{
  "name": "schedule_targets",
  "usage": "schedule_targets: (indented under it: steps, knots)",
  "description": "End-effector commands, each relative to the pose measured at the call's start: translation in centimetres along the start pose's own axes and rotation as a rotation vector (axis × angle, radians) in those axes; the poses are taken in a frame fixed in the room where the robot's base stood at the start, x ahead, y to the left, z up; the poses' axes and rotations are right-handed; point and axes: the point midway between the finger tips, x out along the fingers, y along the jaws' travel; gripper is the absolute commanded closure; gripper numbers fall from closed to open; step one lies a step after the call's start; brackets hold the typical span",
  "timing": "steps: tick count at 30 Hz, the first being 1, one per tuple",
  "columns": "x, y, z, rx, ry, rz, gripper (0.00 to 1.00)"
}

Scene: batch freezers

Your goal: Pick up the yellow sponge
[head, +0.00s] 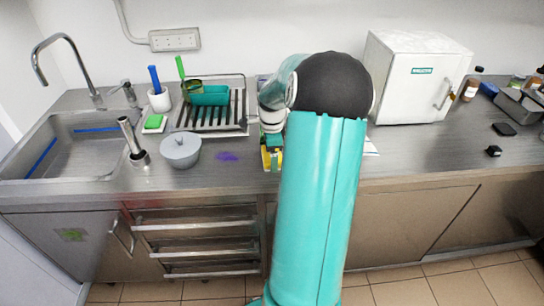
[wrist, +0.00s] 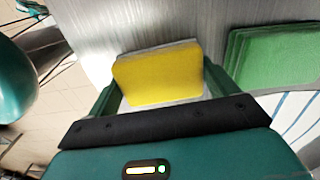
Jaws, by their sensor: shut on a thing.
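The yellow sponge (wrist: 158,72) is between the two fingers of my gripper (wrist: 160,84) in the wrist view, with a pale layer along its far edge. My gripper is shut on it. In the head view my gripper (head: 273,148) points down near the front edge of the counter, and bits of the yellow sponge (head: 266,161) show around its fingers. My arm hides much of that spot. I cannot tell whether the sponge touches the counter.
A green pad (wrist: 274,58) lies right of the gripper in the wrist view. A sink (head: 75,150) is at left.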

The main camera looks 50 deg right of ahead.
Motion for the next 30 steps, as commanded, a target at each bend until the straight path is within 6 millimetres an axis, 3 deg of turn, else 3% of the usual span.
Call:
schedule_targets:
  steps: [8,13,22,30]
  knots:
    - [-1.1,-0.1,0.0,0.0,0.001,-0.002,0.36]
    - [-3.4,0.0,0.0,0.0,0.002,-0.004,0.36]
    - [-9.3,5.1,0.5,-0.001,0.002,-0.004,0.36]
    - [-11.7,10.8,1.1,-0.001,0.001,-0.002,0.36]
